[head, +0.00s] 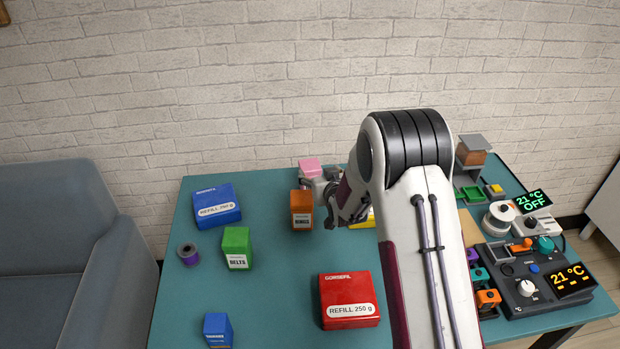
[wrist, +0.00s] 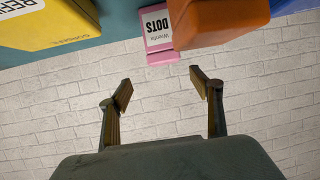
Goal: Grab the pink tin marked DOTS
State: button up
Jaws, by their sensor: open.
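The pink tin marked DOTS (head: 310,167) stands near the back edge of the table, partly hidden behind my gripper in the head view. In the wrist view the tin (wrist: 157,23) is at the top middle, with its DOTS label visible. My gripper (wrist: 163,87) is open and empty, its two fingers spread apart below the tin in that picture. They do not touch it. In the head view my gripper (head: 318,204) is beside the orange tin, partly covered by my arm.
The orange tin (head: 302,211) stands close to the pink tin and overlaps it in the wrist view (wrist: 215,22). A yellow box (wrist: 50,24) lies to the left there. Green tin (head: 236,247), blue box (head: 214,206) and red box (head: 347,299) stand apart. The table's middle is clear.

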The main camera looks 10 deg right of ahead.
aim_at(311, 168)
jog(key=shift+w+a+f, duration=0.1)
jog(key=shift+w+f, duration=0.1)
jog(key=shift+f, duration=0.35)
jog(key=shift+w, duration=0.15)
jog(key=shift+x, duration=1.15)
jog(key=shift+w+a+f, duration=0.1)
jog(key=shift+w, duration=0.05)
jog(key=shift+w+a+f, duration=0.2)
jog(key=shift+w+a, duration=0.05)
jog(key=shift+w, duration=0.45)
jog(key=shift+w+a+f, duration=0.2)
jog(key=shift+w+a, duration=0.05)
jog(key=shift+w, duration=0.45)
jog(key=shift+x, duration=0.95)
